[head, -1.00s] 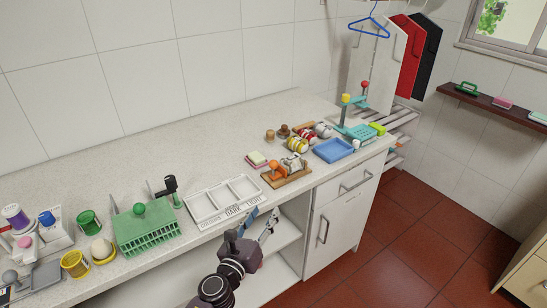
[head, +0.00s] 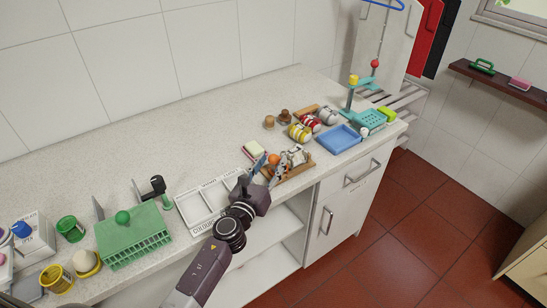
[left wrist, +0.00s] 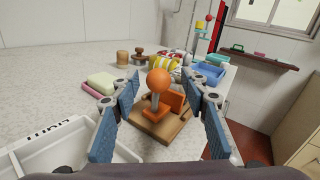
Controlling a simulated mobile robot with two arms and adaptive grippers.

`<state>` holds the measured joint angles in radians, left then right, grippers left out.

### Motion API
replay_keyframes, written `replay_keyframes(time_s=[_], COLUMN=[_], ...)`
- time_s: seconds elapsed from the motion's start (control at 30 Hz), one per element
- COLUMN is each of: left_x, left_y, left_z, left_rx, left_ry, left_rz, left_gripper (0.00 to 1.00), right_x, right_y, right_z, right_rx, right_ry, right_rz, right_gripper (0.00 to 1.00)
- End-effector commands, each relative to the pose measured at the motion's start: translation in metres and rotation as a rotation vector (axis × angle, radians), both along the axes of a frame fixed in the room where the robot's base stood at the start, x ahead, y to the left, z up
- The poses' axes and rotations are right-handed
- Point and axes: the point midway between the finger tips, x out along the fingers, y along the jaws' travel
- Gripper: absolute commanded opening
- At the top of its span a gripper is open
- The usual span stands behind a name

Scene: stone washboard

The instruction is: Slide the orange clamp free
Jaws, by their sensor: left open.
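The orange clamp (left wrist: 158,82) has a round orange knob on a grey stem and stands on a small wooden board (left wrist: 158,128). In the head view the clamp's orange knob (head: 274,159) shows beside my left gripper, which hides part of the rest. My left gripper (head: 268,168) is open at the counter's front edge. In the left wrist view its two blue-padded fingers (left wrist: 165,108) stand on either side of the clamp, with space between pads and knob. I cannot tell whether they touch the board. My right gripper is not in view.
A white sorting tray (head: 195,215) lies left of the gripper. A soap block (head: 254,149) sits behind the board. Striped rolls (head: 300,132) and a blue tray (head: 338,139) are to the right.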

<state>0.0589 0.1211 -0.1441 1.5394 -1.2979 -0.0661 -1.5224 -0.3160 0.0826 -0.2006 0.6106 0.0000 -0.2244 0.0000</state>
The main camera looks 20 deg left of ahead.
Motion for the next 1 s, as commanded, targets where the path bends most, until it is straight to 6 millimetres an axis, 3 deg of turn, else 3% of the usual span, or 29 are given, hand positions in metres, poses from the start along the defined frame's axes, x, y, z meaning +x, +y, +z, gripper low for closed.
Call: replay_keyframes(time_s=[0.2, 0.37, 0.5, 0.87, 1.0], left_x=[0.02, 0.022, 0.021, 0.021, 0.021], left_y=[-0.001, -0.001, -0.001, -0.001, -0.001], left_z=[0.0, 0.0, 0.0, 0.0, 0.0], left_rx=[0.0, 0.001, 0.001, 0.0, 0.001], left_ry=[0.0, 0.0, 0.0, 0.0, 0.0], left_rz=[0.001, 0.0, 0.0, 0.0, 0.0], left_gripper=[0.41, 0.41, 0.4, 0.0, 0.0], right_x=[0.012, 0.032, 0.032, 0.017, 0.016], right_y=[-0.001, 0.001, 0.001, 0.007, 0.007], right_z=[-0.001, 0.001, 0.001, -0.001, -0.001], right_rx=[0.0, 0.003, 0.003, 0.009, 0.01], right_ry=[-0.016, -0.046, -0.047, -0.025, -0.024], right_rz=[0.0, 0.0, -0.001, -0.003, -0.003], right_gripper=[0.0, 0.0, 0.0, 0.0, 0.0])
